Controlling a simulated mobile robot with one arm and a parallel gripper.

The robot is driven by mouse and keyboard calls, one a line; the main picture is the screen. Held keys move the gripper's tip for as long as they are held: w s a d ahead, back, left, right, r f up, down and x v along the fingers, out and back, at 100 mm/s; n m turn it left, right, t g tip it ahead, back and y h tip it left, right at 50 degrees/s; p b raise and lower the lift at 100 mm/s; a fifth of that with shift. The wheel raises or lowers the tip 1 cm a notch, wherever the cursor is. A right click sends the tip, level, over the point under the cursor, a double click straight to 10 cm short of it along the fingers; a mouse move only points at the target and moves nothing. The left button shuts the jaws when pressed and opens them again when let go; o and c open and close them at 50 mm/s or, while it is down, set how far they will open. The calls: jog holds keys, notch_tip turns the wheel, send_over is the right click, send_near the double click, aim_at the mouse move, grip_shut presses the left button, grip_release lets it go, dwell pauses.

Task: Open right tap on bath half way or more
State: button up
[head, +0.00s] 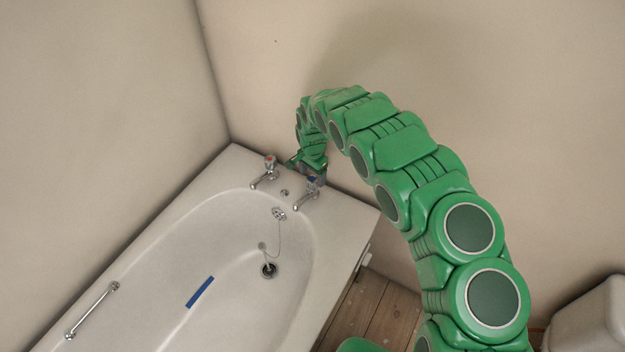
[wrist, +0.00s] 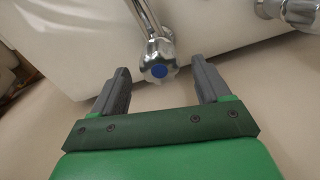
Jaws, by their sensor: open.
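The right tap (head: 309,190) stands on the end rim of the white bath (head: 345,215), to the right of the left tap (head: 266,172). In the wrist view the right tap's chrome handle (wrist: 160,62) has a blue centre and a spout running up from it. My gripper (wrist: 160,80) is open, with one grey finger on each side of the handle and a visible gap on both sides. In the head view my gripper (head: 313,172) comes down over the right tap and partly hides its handle. I cannot tell how far the tap is turned.
The left tap shows at the upper right of the wrist view (wrist: 290,10). A plug on a chain (head: 268,268), a blue strip (head: 200,292) and a grab rail (head: 92,310) are in or on the bath. Walls stand close behind and left. A white cistern (head: 590,318) is at the lower right.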

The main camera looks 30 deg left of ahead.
aim_at(313, 178)
jog(key=shift+f, duration=1.55)
jog(key=c, duration=1)
